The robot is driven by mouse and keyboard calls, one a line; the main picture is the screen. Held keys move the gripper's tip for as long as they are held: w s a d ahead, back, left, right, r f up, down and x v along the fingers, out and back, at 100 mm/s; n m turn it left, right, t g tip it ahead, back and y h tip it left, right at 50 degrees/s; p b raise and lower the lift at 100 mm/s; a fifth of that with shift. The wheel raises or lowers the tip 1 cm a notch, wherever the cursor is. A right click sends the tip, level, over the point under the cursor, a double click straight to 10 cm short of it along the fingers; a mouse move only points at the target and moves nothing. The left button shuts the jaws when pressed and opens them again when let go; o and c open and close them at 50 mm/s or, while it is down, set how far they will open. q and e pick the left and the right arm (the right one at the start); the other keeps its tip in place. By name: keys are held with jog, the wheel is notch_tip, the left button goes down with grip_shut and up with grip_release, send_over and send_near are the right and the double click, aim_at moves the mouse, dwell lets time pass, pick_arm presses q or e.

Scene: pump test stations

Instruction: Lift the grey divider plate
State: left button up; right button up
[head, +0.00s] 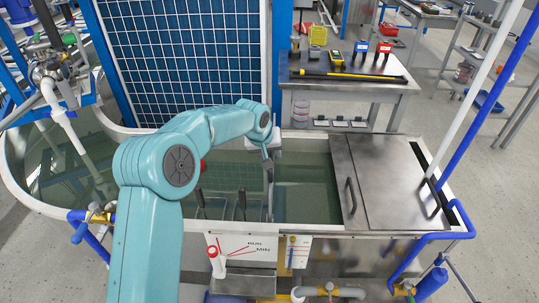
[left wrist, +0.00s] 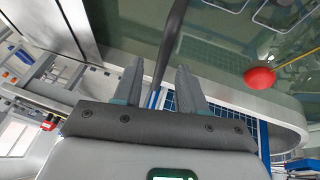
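The grey divider plate (head: 270,188) shows nearly edge-on as a narrow upright strip in the open water tank, left of the steel lid. Its top is partly hidden by my left gripper (head: 269,151), which is over it. In the left wrist view, a dark grey bar, seemingly the plate's edge (left wrist: 171,45), runs between the two fingers of my left gripper (left wrist: 157,82). The fingers are apart, with a gap visible on each side of the bar. My right gripper is not in view.
The steel lid (head: 388,180) with a dark handle covers the tank's right end. A red float (left wrist: 259,78) hangs by the water. Dark upright handles (head: 241,201) stand left of the plate. A blue grid panel (head: 185,55) rises behind the tank.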

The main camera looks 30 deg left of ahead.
pick_arm(q)
jog(key=shift+f, duration=0.3)
jog(key=shift+s+f, duration=0.1)
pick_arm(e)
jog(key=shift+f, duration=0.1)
